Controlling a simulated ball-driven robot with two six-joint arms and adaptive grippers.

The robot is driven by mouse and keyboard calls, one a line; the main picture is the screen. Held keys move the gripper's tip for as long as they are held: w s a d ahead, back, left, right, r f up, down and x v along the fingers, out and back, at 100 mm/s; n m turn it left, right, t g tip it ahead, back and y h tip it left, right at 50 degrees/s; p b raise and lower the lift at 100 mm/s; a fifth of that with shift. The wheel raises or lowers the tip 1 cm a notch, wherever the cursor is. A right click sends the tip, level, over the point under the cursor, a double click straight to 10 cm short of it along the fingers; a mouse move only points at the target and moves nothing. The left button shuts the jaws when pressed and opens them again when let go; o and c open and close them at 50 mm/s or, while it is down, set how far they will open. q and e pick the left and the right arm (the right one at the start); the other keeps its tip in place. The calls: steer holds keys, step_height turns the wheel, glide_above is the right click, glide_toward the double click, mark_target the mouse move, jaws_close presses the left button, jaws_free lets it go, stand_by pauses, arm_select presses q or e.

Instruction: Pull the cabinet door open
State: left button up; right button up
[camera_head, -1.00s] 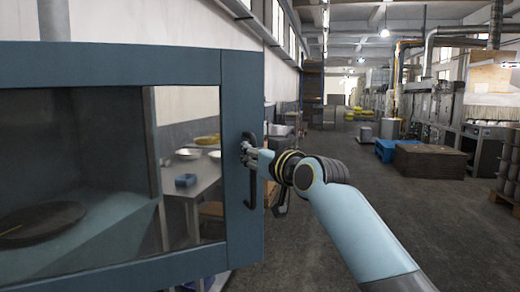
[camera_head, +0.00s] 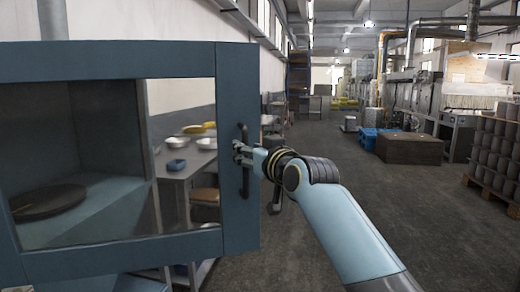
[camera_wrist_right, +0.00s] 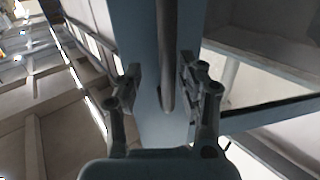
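The cabinet door (camera_head: 238,150) is a blue-grey frame around a window, in the left half of the head view. Its frame reaches right past the cabinet's inner side wall (camera_head: 140,130), so it looks ajar. A dark upright bar handle (camera_head: 245,185) is on the door's right edge. My right gripper (camera_head: 239,152) is at the handle's upper part. In the right wrist view the handle (camera_wrist_right: 166,60) runs between the fingers of my right gripper (camera_wrist_right: 161,82), with gaps visible on both sides. My left gripper is not in view.
A dark round pan (camera_head: 48,202) lies inside the cabinet. Through the window a table (camera_head: 185,165) shows with bowls and a blue tray. The floor (camera_head: 310,150) right of the door is open. Brown boxes (camera_head: 410,148) and a pallet of stacked cylinders (camera_head: 495,150) stand farther right.

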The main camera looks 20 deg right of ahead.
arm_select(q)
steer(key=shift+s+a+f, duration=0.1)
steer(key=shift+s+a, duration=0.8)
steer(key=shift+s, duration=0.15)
arm_select(e)
steer(key=s+r, duration=0.1)
steer(key=s, duration=1.4)
steer(key=shift+a+r, duration=0.15)
steer(key=shift+r, duration=0.2)
steer(key=shift+w, duration=0.1)
steer(key=shift+c, duration=0.2)
